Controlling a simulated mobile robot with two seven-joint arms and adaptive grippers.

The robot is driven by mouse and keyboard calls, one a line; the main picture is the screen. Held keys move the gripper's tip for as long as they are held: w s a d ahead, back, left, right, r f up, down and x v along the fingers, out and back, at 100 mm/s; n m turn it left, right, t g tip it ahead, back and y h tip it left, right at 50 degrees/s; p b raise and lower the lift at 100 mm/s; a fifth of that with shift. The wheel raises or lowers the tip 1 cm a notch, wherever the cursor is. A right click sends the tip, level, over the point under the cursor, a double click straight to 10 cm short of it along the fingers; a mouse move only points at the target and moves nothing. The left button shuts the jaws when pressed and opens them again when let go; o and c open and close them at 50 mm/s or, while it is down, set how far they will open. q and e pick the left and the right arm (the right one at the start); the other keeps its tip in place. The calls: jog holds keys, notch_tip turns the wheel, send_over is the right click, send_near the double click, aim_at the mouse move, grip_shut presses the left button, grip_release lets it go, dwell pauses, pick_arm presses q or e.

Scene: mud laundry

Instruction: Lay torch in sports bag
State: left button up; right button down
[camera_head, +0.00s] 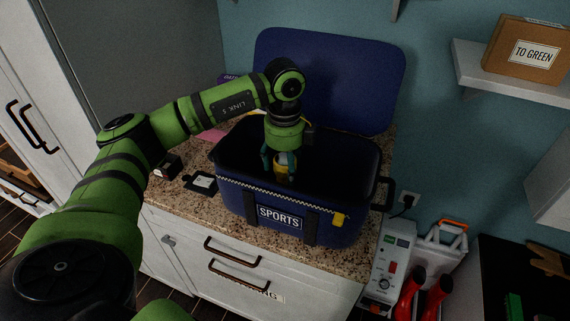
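The blue sports bag (236,196) stands on the speckled counter with its lid (335,75) raised at the back and a SPORTS label on its front. My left gripper (280,172) points down inside the bag's open mouth. Its fingers lie on both sides of a small yellow and dark thing, which looks like the torch (281,170). The torch is upright between the fingers, and its lower end is hard to make out against the dark interior. I cannot tell whether it touches the bag's floor. My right gripper is not in view.
On the counter (165,196) left of the bag lie a black tag-like item (201,183) and a small dark box (167,165). A wall shelf (500,72) bears a cardboard box (524,52). A grey appliance (388,262) and red boots (425,295) stand at the lower right.

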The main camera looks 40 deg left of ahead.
pick_arm(q)
jog(key=shift+r, duration=0.65)
notch_tip(320, 180, up, 5)
jog(key=shift+w+r+b, duration=0.1)
jog(key=shift+b, duration=1.1)
notch_tip(320, 180, up, 5)
jog(key=shift+f, duration=0.2)
jog(key=shift+r+p, duration=0.3)
jog(key=shift+r, duration=0.35)
